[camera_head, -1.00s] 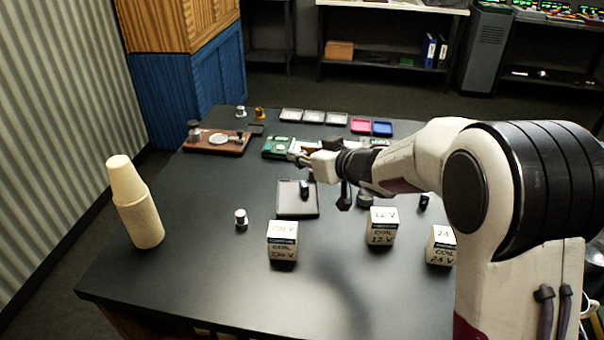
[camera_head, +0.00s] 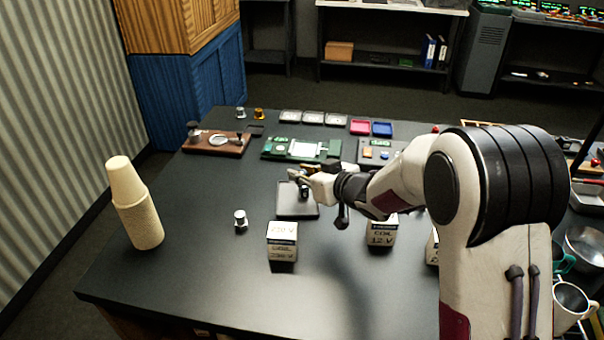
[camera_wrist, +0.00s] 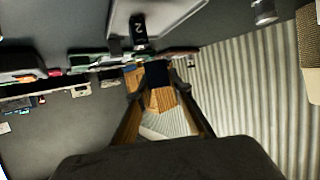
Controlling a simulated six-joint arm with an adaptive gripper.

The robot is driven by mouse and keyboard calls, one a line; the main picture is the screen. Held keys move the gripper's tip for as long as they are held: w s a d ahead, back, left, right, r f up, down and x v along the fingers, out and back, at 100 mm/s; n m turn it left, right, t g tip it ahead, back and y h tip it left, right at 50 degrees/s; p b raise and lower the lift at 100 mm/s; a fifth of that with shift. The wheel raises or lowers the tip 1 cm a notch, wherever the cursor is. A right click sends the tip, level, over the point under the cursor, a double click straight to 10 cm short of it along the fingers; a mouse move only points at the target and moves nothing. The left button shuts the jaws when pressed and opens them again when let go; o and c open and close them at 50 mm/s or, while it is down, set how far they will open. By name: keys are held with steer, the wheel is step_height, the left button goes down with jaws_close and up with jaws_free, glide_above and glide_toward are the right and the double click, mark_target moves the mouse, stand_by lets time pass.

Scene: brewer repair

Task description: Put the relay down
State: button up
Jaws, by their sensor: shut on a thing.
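My gripper (camera_head: 297,175) is above the grey square tray (camera_head: 297,212) in the middle of the table. In the wrist view my gripper (camera_wrist: 158,84) has its two fingers on either side of a small dark block (camera_wrist: 158,72), which looks to be the relay. In the head view the fingers mostly hide this block. A black piece with a light letter (camera_wrist: 139,30) is at the grey tray in the wrist view, and it shows below the gripper in the head view (camera_head: 304,190). I cannot tell the gap between the held block and the tray.
A green board (camera_head: 284,147) lies behind the tray. White coil boxes (camera_head: 282,242) (camera_head: 381,231) stand in front. A metal cylinder (camera_head: 240,219) is left of the tray, and stacked beige cups (camera_head: 140,215) stand further left. The front left of the table is clear.

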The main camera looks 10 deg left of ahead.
steer(key=shift+f, duration=0.75)
stand_by(0.3)
steer(key=o, duration=1)
steer(key=shift+r, duration=0.15)
steer(key=shift+r, duration=0.5)
steer(key=shift+v, duration=6)
steer(key=shift+f, duration=0.1)
